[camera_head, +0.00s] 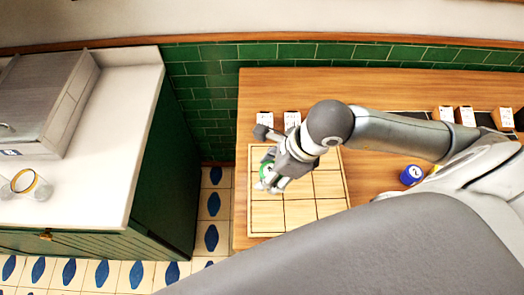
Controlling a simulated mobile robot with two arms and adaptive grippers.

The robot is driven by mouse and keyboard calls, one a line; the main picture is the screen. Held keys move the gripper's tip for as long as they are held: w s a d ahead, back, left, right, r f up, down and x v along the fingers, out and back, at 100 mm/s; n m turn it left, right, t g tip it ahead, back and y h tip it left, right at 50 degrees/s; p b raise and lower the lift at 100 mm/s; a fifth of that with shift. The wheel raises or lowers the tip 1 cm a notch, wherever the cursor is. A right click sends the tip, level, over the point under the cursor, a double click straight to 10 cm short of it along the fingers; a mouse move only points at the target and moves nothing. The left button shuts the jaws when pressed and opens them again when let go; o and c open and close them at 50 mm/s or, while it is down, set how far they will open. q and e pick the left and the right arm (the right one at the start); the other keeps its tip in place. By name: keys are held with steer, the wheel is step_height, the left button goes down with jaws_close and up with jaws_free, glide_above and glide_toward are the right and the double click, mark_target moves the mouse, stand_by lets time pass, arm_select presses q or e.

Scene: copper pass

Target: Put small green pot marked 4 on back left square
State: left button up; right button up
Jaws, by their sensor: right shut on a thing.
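The small green pot (265,169) shows partly at the fingers of my right gripper (270,180), which is shut on it. A pale top face shows on the pot, but its mark is too small to read. The pot is over the left column of the wooden grid board (265,217), near its back left square. I cannot tell whether the pot touches the board. My right wrist and arm hide part of the board's back and right side. My left gripper is not in view.
A blue pot (411,175) stands on the wooden table (385,85), right of the board. White labelled blocks (292,119) stand along the back, with others (465,116) at the right. A white counter (95,150) is across a gap at the left.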

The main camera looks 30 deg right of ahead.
mark_target(270, 164)
steer(key=w+f+b, duration=0.1)
steer(key=b, duration=0.1)
steer(key=w+d+f+b, duration=0.1)
steer(key=w+b, duration=0.1)
steer(key=b, duration=0.1)
steer(key=shift+d+f, duration=0.15)
steer(key=w+d+f+b, duration=0.1)
steer(key=w+f, duration=0.1)
steer(key=w+d+f+b, duration=0.1)
steer(key=w+f, duration=0.1)
steer(key=w, duration=0.1)
steer(key=w+d+f+b, duration=0.1)
steer(key=w+f, duration=0.1)
steer(key=w, duration=0.1)
steer(key=shift+w+d+f, duration=0.35)
steer(key=shift+f, duration=0.05)
steer(key=f, duration=0.1)
steer(key=f+b, duration=0.1)
steer(key=f, duration=0.1)
steer(key=shift+w+d+f+b, duration=0.1)
steer(key=shift+w+f+b, duration=0.15)
steer(key=shift+b, duration=0.1)
steer(key=shift+f, duration=0.1)
